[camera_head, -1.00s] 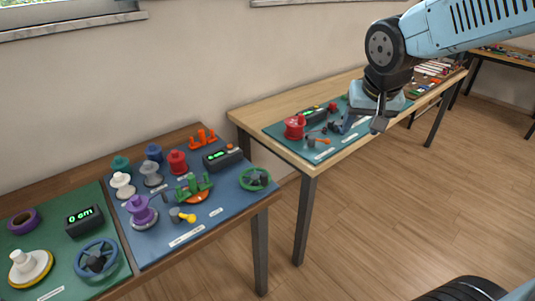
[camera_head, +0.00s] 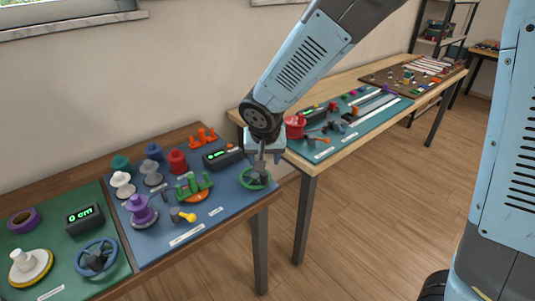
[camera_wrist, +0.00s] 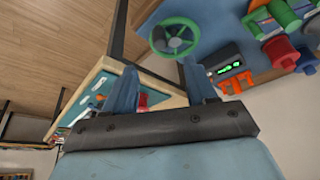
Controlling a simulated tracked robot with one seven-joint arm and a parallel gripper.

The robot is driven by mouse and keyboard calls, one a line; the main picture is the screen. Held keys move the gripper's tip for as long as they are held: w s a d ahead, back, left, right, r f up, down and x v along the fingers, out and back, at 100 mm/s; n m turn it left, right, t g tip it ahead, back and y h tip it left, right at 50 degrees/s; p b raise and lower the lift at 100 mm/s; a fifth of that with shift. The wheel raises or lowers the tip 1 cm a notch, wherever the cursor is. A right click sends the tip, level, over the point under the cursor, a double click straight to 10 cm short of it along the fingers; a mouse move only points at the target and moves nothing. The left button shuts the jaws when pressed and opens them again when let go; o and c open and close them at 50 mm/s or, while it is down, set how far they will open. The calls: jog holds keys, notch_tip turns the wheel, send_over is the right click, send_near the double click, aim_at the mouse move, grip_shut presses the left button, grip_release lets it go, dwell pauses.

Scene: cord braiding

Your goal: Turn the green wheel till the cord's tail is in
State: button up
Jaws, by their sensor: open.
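The green wheel (camera_head: 255,184) stands at the right end of the blue mat, and the gripper partly covers it in the head view. In the wrist view the whole green wheel (camera_wrist: 168,52) shows beyond the fingertips, nearer the right finger. My gripper (camera_head: 260,163) is open and empty, pointing down at the wheel; in the wrist view the fingers of my gripper (camera_wrist: 158,68) are spread and appear apart from the rim. A green stand (camera_head: 193,187) with an orange base sits left of the wheel. I cannot make out the cord's tail.
A black display box (camera_head: 222,157) stands behind the wheel, with orange pegs (camera_head: 202,138) beyond it. Several spools, including a purple one (camera_head: 141,211), fill the mat's left part. A blue wheel (camera_head: 98,257) is on the green mat. A second table (camera_head: 332,158) stands at right.

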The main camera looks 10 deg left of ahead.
aim_at(264, 175)
jog(key=x, duration=1.2)
jog(key=shift+d, duration=0.1)
grip_shut()
dwell(0.8)
